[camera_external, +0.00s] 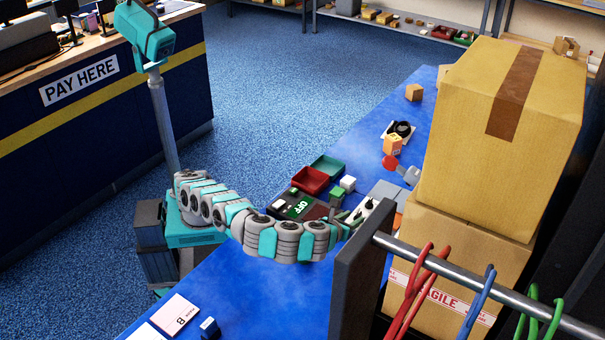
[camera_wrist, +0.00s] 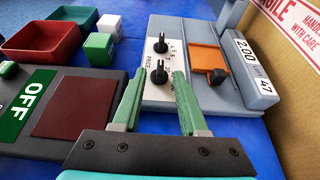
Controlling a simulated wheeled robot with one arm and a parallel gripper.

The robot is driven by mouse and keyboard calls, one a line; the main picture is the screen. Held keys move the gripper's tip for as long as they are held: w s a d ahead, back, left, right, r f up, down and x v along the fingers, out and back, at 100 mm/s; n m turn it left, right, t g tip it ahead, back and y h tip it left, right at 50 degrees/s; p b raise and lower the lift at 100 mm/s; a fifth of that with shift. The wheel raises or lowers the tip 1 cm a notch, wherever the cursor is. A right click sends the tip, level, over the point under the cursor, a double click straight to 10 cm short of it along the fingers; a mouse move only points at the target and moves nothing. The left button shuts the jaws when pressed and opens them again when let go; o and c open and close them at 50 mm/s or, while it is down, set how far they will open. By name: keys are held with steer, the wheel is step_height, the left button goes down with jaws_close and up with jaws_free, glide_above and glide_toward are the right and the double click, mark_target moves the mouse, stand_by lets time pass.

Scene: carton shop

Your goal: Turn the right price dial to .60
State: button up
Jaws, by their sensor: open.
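A grey machine (camera_wrist: 215,85) carries a white dial plate (camera_wrist: 172,58) with two black dials, one behind the other in the wrist view. The far dial (camera_wrist: 160,45) stands clear of my fingers. The near dial (camera_wrist: 158,75) shows between my green fingertips. My gripper (camera_wrist: 159,76) is open, its fingers on either side of the near dial; I cannot tell whether they touch it. Small numbers ring the dials, too small to read surely. A label (camera_wrist: 250,67) on the machine reads 2.00 and 47. In the external view, my gripper (camera_external: 352,222) is at the machine (camera_external: 378,203).
Left of the machine lies a dark box with a green OFF sign (camera_wrist: 36,103) and a brown pad (camera_wrist: 70,108). Behind it are a red tray (camera_wrist: 45,40), a white cube (camera_wrist: 110,26) and a green cube (camera_wrist: 98,46). Large cartons (camera_external: 495,140) stand close on the right.

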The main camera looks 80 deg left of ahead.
mark_target(358, 217)
steer(key=shift+x, duration=1.1)
steer(key=shift+c, duration=0.3)
jaws_close()
